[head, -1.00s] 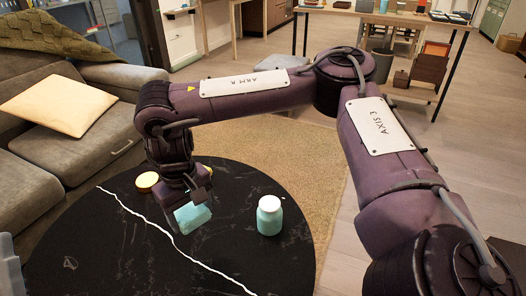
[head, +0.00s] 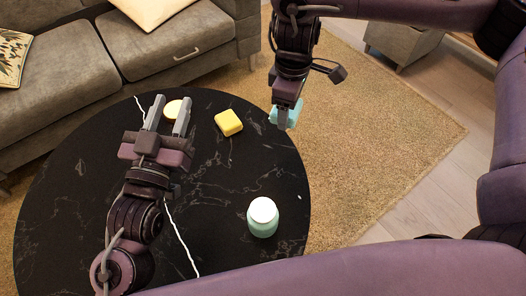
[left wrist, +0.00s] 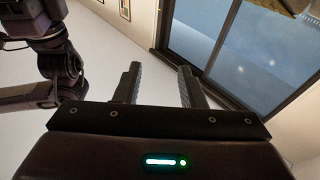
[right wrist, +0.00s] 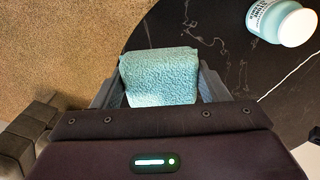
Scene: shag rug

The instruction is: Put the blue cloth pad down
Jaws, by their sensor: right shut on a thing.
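The blue cloth pad (head: 290,115) is a light-blue textured block. My right gripper (head: 284,113) is shut on it; the head view shows it in the air near the far right edge of the round black table (head: 190,215). In the right wrist view the pad (right wrist: 160,76) sits between the two fingers, with the table's edge and the rug behind it. How high it hangs above the table is hard to tell. My left gripper (head: 172,101) is open and empty above the left part of the table; its fingers (left wrist: 160,84) stand apart in the left wrist view.
A mint jar with a white lid (head: 263,217) stands at the table's right side. A yellow block (head: 228,122) and a round yellow-topped thing (head: 174,108) are on its far part. A grey sofa (head: 150,60) stands behind; a tan rug (head: 385,130) lies right. The table's middle is clear.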

